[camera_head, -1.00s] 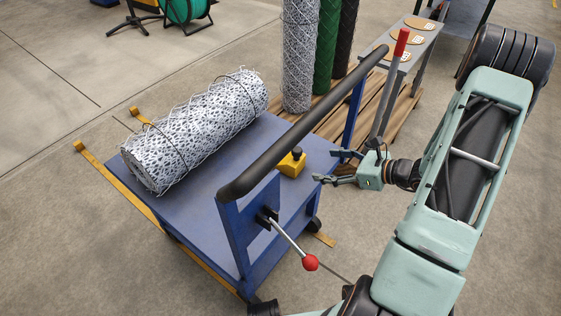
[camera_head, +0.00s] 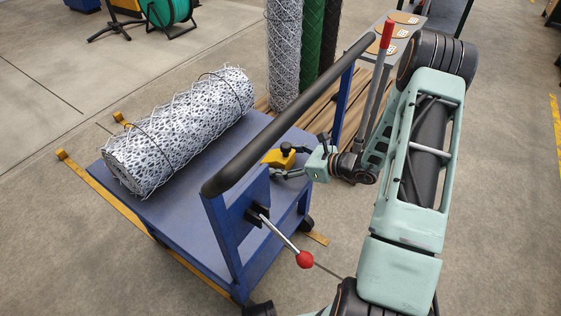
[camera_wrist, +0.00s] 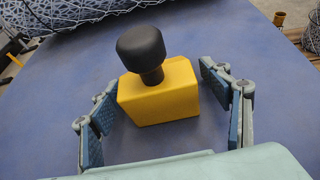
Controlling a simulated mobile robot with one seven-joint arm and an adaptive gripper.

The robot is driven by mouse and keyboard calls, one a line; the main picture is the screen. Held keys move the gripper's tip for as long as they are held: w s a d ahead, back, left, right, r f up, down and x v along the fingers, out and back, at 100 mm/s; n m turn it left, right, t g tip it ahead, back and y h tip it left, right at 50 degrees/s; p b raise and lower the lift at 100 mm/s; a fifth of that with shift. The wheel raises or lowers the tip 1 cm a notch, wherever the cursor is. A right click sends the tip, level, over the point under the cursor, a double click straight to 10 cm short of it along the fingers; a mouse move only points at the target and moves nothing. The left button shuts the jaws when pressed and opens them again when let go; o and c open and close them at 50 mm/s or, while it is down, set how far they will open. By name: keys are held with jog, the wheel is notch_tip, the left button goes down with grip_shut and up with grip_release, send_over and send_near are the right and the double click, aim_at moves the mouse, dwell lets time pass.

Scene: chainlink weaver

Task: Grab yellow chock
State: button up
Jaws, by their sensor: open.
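The yellow chock (camera_head: 274,158) has a black knob on top and sits on the blue cart deck (camera_head: 203,190), under the cart's black handlebar. In the wrist view the yellow chock (camera_wrist: 160,97) stands upright, with its knob tilted slightly left. My gripper (camera_head: 283,162) is open at the chock's right side. In the wrist view my gripper (camera_wrist: 163,100) has one finger on each side of the chock, with a visible gap on both sides. The fingers appear apart from it. The chock's underside is hidden.
A wire mesh roll (camera_head: 180,132) lies on the left of the deck. The black handlebar (camera_head: 290,115) crosses above the deck close to my gripper. A red-knobbed lever (camera_head: 305,259) sticks out at the front. Upright mesh rolls (camera_head: 290,55) stand behind.

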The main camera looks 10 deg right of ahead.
jog(key=shift+c, duration=0.6)
jog(key=c, duration=1.5)
